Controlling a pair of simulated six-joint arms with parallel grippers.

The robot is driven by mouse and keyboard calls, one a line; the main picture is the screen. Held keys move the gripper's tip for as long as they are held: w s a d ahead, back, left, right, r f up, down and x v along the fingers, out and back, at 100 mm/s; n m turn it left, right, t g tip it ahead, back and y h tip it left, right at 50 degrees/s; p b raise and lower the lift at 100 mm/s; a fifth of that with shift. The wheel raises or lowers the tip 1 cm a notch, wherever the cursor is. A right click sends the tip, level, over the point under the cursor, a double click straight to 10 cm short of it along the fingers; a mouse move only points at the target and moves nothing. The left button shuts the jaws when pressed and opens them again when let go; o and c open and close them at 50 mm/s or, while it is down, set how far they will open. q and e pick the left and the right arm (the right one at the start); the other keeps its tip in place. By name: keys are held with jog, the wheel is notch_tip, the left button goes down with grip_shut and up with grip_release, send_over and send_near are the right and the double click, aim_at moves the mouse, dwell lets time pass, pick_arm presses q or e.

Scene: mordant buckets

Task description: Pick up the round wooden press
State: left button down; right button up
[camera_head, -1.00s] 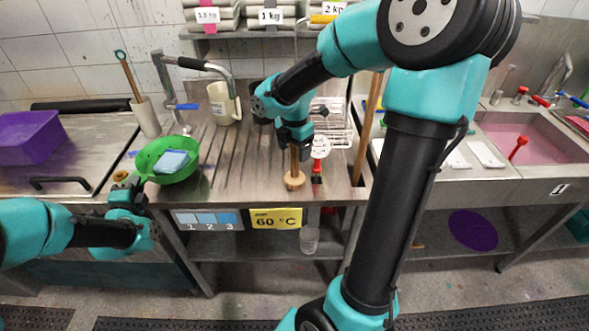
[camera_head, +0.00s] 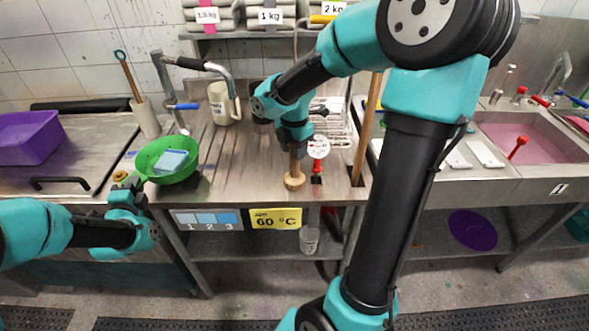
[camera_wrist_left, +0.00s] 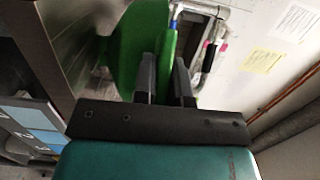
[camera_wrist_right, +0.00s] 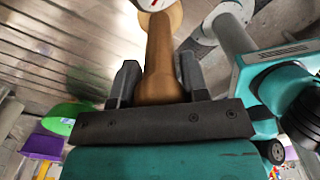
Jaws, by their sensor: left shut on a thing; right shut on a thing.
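The round wooden press (camera_head: 294,181) stands with its disc low at the front of the ridged metal drainboard, its handle upright. My right gripper (camera_head: 298,150) is shut on the handle from above; the right wrist view shows the wooden handle (camera_wrist_right: 160,65) between the fingers (camera_wrist_right: 158,84). Whether the disc touches the drainboard I cannot tell. The left wrist view shows the green bowl (camera_wrist_left: 128,45) at the left fingers (camera_wrist_left: 166,80).
A beige jug (camera_head: 222,103) stands behind on the drainboard. A white round-headed tool with a red handle (camera_head: 318,150) and a wire rack (camera_head: 336,128) are just right of the press. A wooden pole (camera_head: 367,130) stands further right. The drainboard's middle is clear.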

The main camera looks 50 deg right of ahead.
jog(key=shift+c, duration=0.9)
jog(key=shift+r, duration=0.15)
notch_tip(320, 180, up, 18)
jog(key=shift+w, duration=0.1)
